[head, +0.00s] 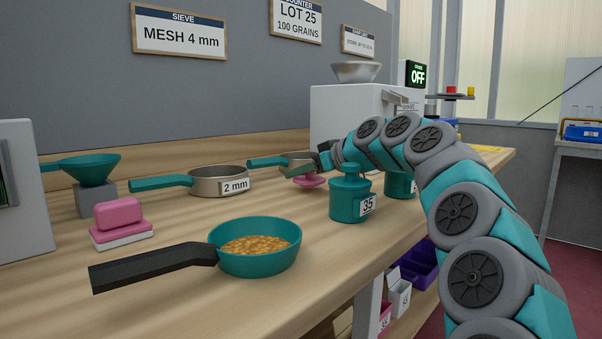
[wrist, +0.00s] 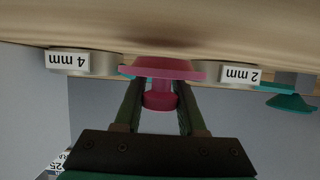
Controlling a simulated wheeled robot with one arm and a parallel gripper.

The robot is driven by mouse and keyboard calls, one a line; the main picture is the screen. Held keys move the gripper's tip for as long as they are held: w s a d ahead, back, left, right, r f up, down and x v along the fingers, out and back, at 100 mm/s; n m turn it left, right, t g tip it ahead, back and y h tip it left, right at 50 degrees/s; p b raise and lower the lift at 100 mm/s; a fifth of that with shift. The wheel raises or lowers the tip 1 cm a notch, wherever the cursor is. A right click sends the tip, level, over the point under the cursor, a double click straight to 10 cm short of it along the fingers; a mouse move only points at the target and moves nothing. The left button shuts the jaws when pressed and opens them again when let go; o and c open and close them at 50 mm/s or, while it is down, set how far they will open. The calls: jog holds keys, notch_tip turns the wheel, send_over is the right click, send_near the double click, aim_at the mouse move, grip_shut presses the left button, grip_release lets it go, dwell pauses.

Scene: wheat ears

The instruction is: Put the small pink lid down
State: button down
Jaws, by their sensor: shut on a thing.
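The small pink lid (head: 308,182) is held low over the bench (head: 190,222) between the sieves and a teal canister. In the wrist view the picture is upside down, and the lid (wrist: 168,68) shows as a flat disc with a round knob. My gripper (wrist: 160,92) is shut on that knob, one dark finger on each side. In the head view my gripper (head: 324,162) reaches in from the right above the lid. I cannot tell whether the disc touches the bench or hangs just above it.
A 2 mm sieve (head: 218,181) and another sieve (head: 295,159) stand behind the lid. A teal canister marked 35 (head: 350,198) is close on its right. A teal pan of grain (head: 254,262) stands in front. A pink block (head: 119,213) is at left. Bare bench lies between.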

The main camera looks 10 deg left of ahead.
aim_at(300, 188)
jog(key=shift+f, duration=0.1)
jog(key=shift+f+b, duration=0.6)
jog(key=shift+f, duration=0.2)
jog(key=c, duration=0.8)
grip_release()
jog(key=shift+f, duration=0.15)
jog(key=shift+o, duration=1.4)
jog(key=shift+a+f, duration=0.1)
jog(key=shift+f, duration=0.1)
jog(key=shift+o, duration=0.2)
jog(key=shift+f, duration=0.2)
jog(key=shift+r+p, duration=0.3)
jog(key=shift+p, duration=0.05)
jog(key=v, duration=0.4)
jog(key=r+v, duration=0.1)
jog(key=v, duration=0.3)
jog(key=r+v, duration=0.1)
jog(key=v, duration=0.4)
jog(key=shift+w+a, duration=0.3)
